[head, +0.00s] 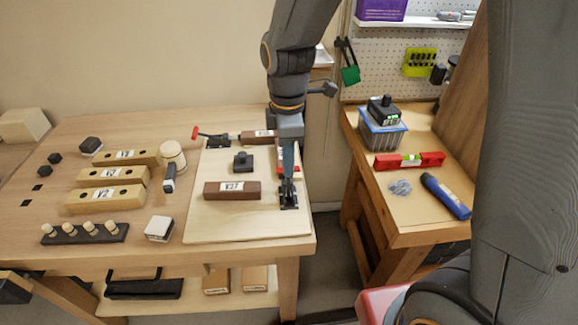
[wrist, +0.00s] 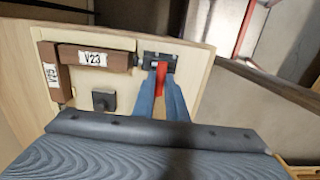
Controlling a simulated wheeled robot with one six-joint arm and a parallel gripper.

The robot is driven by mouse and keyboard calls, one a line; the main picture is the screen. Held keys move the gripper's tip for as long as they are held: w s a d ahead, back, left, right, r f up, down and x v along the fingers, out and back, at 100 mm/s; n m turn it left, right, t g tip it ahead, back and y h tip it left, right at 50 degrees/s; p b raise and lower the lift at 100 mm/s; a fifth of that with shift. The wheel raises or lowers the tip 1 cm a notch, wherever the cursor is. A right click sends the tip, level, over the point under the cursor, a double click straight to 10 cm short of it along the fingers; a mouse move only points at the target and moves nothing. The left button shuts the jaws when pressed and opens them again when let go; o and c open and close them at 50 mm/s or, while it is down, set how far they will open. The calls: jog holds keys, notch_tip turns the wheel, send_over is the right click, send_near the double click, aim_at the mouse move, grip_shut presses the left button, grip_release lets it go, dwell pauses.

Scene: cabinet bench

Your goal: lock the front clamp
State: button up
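The front clamp (head: 288,198) is a small black clamp near the right edge of the pale board. Its black base also shows in the wrist view (wrist: 158,58), with a red handle (wrist: 161,74) running from it between my fingers. My gripper (head: 288,178) points down over this clamp. In the wrist view its two blue fingers (wrist: 162,90) lie on either side of the red handle. Whether they press on it cannot be told. In the head view my gripper hides part of the handle, with red showing at both sides.
The pale board (head: 240,226) carries a brown block (head: 215,191), a black knob (head: 243,164) and a rear clamp with a red handle (head: 195,132). Wooden blocks (head: 105,200) and a mallet (head: 173,158) lie left. A side bench (head: 420,225) stands right, across a gap.

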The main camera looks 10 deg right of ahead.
jog(key=shift+s+p, duration=0.4)
jog(key=shift+s, duration=0.15)
jog(key=shift+s+f, duration=0.25)
jog(key=shift+s, duration=0.3)
